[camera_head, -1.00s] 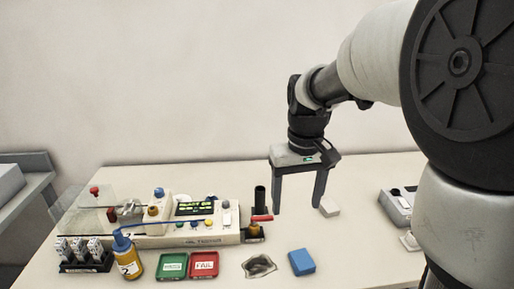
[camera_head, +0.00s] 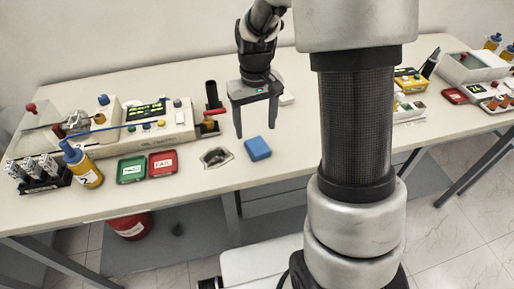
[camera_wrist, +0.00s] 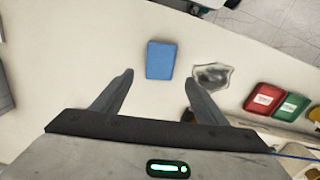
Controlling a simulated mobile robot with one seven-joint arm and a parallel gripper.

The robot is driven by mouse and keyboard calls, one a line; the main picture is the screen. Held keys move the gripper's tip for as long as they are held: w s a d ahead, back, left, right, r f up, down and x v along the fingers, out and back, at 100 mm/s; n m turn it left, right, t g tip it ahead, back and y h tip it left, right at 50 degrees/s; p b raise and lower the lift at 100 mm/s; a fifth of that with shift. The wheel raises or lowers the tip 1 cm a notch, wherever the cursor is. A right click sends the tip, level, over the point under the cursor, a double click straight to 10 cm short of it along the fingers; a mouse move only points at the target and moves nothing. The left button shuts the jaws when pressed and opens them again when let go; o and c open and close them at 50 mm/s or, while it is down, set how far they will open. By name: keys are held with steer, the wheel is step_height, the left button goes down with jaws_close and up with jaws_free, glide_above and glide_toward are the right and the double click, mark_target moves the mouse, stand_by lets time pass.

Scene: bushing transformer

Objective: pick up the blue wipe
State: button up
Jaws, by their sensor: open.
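The blue wipe (camera_head: 257,148) is a small flat blue block lying on the cream table near its front edge. It also shows in the wrist view (camera_wrist: 160,60), ahead of the fingertips and roughly centred between them. My gripper (camera_head: 255,133) is open and empty, with its fingers pointing down above the table. In the wrist view my gripper (camera_wrist: 160,78) has its two fingers spread wide, with nothing between them. The wipe is apart from both fingers.
A dark grey crumpled patch (camera_head: 216,157) lies left of the wipe. Red (camera_head: 162,163) and green (camera_head: 131,169) trays, a blue-capped bottle (camera_head: 82,165) and a test device (camera_head: 150,125) stand further left. A white block (camera_head: 287,99) lies behind my gripper.

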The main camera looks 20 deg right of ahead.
mark_target(256, 144)
steer(key=shift+s+f, duration=0.15)
steer(key=shift+f, duration=2.8)
steer(key=c, duration=1.1)
step_height(256, 144, up, 10)
steer(key=o, duration=0.4)
steer(key=c, duration=0.3)
steer(key=shift+d+p, duration=0.1)
steer(key=shift+p, duration=0.2)
